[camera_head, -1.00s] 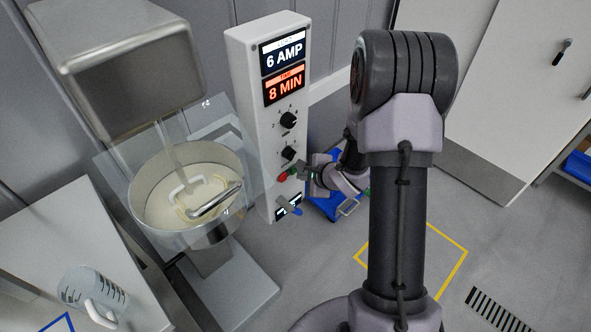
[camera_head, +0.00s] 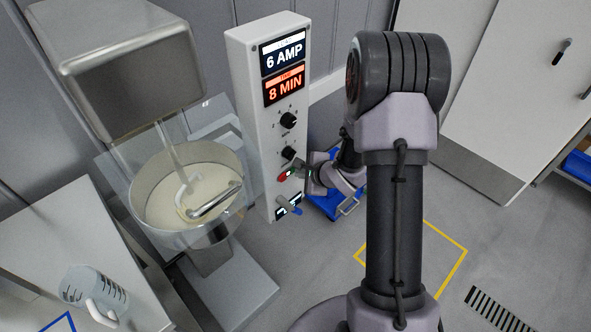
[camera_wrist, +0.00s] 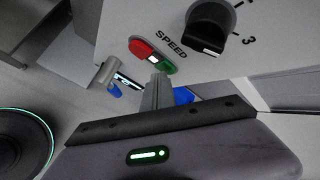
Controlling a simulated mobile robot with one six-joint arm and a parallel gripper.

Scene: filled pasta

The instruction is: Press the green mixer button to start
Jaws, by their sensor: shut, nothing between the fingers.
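The control panel (camera_head: 262,130) carries a red and green button pair low on its front, below two dials. In the wrist view the green button (camera_wrist: 168,68) is beside the red button (camera_wrist: 140,48), with a small bright white light between them. My gripper (camera_wrist: 158,78) is shut and empty. Its fingertips overlap the lower edge of the green button in the wrist view; I cannot tell whether they touch it. In the head view my gripper (camera_head: 298,171) is at the panel front, and its tips largely hide the green button.
The mixer bowl (camera_head: 143,176) with dough and a hook stands left of the panel behind a clear guard. A black SPEED dial (camera_wrist: 208,30) is close above the buttons. A grey lever (camera_head: 287,203) sticks out below. A blue trolley (camera_head: 325,206) stands behind my gripper.

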